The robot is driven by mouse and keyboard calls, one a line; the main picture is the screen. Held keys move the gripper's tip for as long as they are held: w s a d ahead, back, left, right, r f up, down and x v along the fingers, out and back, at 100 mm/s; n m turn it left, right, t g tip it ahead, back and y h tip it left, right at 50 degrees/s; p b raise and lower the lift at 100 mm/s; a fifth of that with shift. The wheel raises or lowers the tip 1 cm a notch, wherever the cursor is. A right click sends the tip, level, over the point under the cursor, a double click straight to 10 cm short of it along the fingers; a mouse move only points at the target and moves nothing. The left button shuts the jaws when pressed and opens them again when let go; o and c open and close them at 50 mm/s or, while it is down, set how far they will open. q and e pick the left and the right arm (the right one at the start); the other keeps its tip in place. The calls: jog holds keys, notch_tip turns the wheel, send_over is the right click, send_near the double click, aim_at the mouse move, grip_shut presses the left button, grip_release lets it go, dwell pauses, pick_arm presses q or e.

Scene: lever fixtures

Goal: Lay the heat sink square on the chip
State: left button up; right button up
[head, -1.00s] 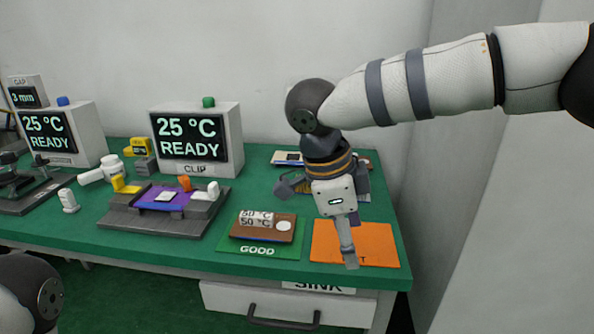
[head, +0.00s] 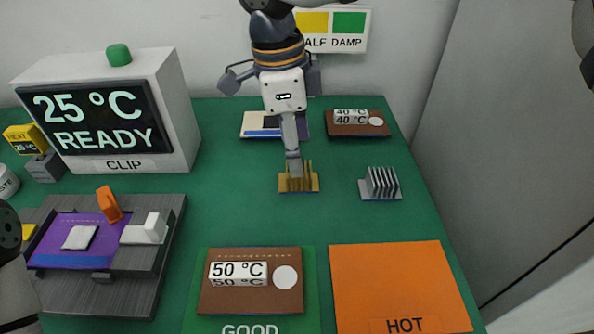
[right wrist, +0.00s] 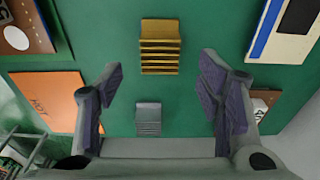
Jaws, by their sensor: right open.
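A gold finned heat sink (head: 299,184) stands on the green table, and a grey finned heat sink (head: 380,184) stands to its right. Both show in the right wrist view, the gold one (right wrist: 161,47) farther up and the grey one (right wrist: 148,120) lower. My right gripper (head: 293,163) points down over the gold heat sink in the head view; its fingers (right wrist: 160,88) are spread with nothing between them. The pale square chip (head: 80,237) sits on a purple board (head: 60,258) in a dark fixture at the left. My left gripper is out of view.
A brown 50 °C block (head: 250,301) lies on the GOOD mat, beside the orange HOT mat (head: 400,285). A brown 40 °C block (head: 356,130) is at the back.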

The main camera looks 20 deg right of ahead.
jog(key=f, duration=0.5)
jog(key=shift+s+d+f, duration=0.1)
jog(key=shift+d+f, duration=0.2)
jog(key=c, duration=1.3)
jog(key=shift+o, duration=0.2)
jog(key=shift+r, duration=0.15)
